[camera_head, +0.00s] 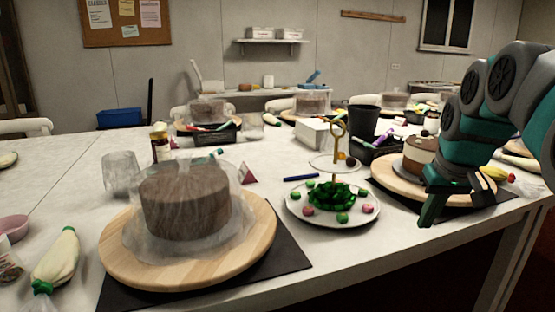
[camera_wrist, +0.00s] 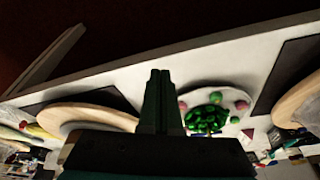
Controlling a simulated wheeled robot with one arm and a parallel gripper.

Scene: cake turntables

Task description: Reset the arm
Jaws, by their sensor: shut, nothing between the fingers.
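My green and grey arm reaches in from the right in the head view. My gripper (camera_head: 430,210) points down at the table's front right, in front of the right-hand wooden turntable (camera_head: 400,183) and its brown and cream cake (camera_head: 421,153). In the wrist view my gripper (camera_wrist: 160,75) has its fingers together with nothing between them. The wrist view shows the plate of green sweets (camera_wrist: 205,118) beside the fingers and turntable edges on both sides.
A brown cake under clear wrap (camera_head: 185,200) stands on a wooden turntable (camera_head: 150,272) at the front left. A two-tier stand (camera_head: 335,205) with sweets is mid-table. A piping bag (camera_head: 57,258) lies at the left. Black and white containers stand behind.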

